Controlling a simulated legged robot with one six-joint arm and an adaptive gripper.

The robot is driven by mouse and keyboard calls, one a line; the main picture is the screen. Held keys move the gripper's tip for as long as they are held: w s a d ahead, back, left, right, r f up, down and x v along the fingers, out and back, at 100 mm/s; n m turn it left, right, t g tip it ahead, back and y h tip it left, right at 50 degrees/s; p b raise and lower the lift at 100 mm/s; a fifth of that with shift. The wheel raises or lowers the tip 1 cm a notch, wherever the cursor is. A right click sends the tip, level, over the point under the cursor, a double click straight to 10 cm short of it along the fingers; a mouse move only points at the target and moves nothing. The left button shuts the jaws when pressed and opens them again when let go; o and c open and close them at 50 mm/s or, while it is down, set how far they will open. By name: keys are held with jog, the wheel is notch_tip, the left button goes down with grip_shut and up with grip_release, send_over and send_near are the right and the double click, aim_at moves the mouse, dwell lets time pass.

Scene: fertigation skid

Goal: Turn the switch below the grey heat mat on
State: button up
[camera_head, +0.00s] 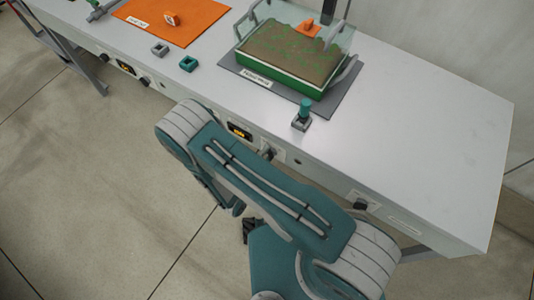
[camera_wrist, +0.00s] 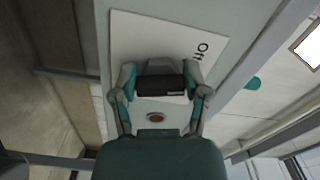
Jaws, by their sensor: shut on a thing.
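The grey heat mat (camera_head: 345,103) lies on the white bench under a green tray of soil (camera_head: 290,62). On the bench front below it are a lit display (camera_head: 240,131) and a dark switch part (camera_head: 268,152), partly covered by my arm. In the wrist view my gripper (camera_wrist: 162,92) is shut on a dark switch knob (camera_wrist: 160,84), one finger at each side. The knob sits crosswise on a white plate (camera_wrist: 150,35) marked "Off". A round reddish-brown spot (camera_wrist: 155,117) shows below the knob. In the head view my gripper is hidden behind my arm.
An orange mat (camera_head: 185,27) lies at the bench's far left, with another display (camera_head: 125,67) and knob below it. Another dark knob (camera_head: 360,206) is on the front face at right. The right bench top is clear.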

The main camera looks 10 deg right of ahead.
jog(key=m, duration=0.6)
jog(key=shift+s+d, duration=0.1)
jog(key=shift+d, duration=0.05)
jog(key=m, duration=0.5)
jog(key=shift+r, duration=0.1)
jog(key=shift+m, duration=0.5)
jog(key=o, duration=1.2)
jog(key=shift+c, duration=0.2)
jog(key=shift+r, duration=0.1)
jog(key=v, duration=1.2)
